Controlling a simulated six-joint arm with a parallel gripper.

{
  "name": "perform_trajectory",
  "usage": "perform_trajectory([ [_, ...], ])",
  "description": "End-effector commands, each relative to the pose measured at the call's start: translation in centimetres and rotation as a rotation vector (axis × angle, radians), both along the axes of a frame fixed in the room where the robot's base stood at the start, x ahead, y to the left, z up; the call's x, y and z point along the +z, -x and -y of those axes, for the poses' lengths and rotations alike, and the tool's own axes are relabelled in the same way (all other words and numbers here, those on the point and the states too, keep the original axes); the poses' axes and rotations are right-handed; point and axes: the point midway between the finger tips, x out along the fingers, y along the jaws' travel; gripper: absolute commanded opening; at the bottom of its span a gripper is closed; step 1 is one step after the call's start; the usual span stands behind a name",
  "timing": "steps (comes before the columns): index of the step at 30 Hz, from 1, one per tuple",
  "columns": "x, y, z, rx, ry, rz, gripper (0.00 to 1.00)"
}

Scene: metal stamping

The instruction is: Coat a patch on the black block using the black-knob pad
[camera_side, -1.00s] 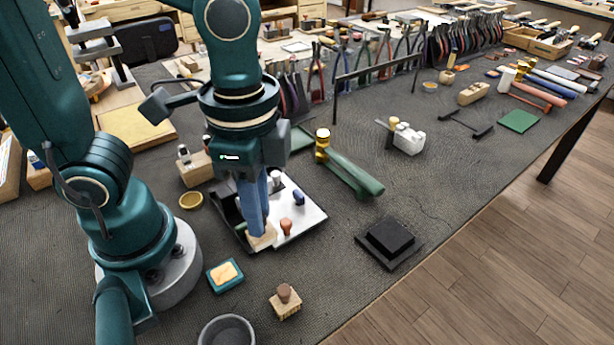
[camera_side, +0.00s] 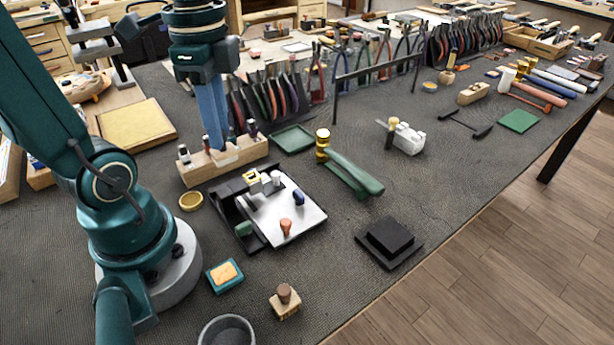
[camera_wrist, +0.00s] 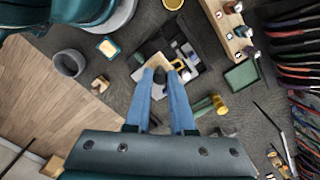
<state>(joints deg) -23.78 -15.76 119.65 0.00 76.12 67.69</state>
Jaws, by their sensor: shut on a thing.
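My gripper (camera_side: 218,147) has long blue fingers pointing down. It hangs above and in front of the wooden rack in the side view. In the wrist view the blue fingertips (camera_wrist: 165,72) close around the black-knob pad (camera_wrist: 160,76), whose dark knob shows between them. The pad's wooden part is hard to tell from the rack in the side view. The black block (camera_side: 390,236) sits on a dark flat base at the right of the mat, well away from my gripper. The black tray with a white plate (camera_side: 262,215) holds pads with orange, blue, green and white knobs.
The wooden rack (camera_side: 245,152) holds several stamps. Mat left of the black block is clear.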

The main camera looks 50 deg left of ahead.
Motion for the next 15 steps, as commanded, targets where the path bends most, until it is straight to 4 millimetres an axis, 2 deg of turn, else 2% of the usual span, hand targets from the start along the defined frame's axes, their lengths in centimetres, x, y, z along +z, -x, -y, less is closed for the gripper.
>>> perform_trajectory([
  [1, 0.0, 0.4, -1.1, 0.018, 0.000, 0.000, 0.00],
  [6, 0.0, 1.9, -4.0, 0.022, -0.001, 0.001, 0.00],
  [15, -0.1, 4.8, -7.3, 0.021, -0.001, 0.001, 0.00],
])
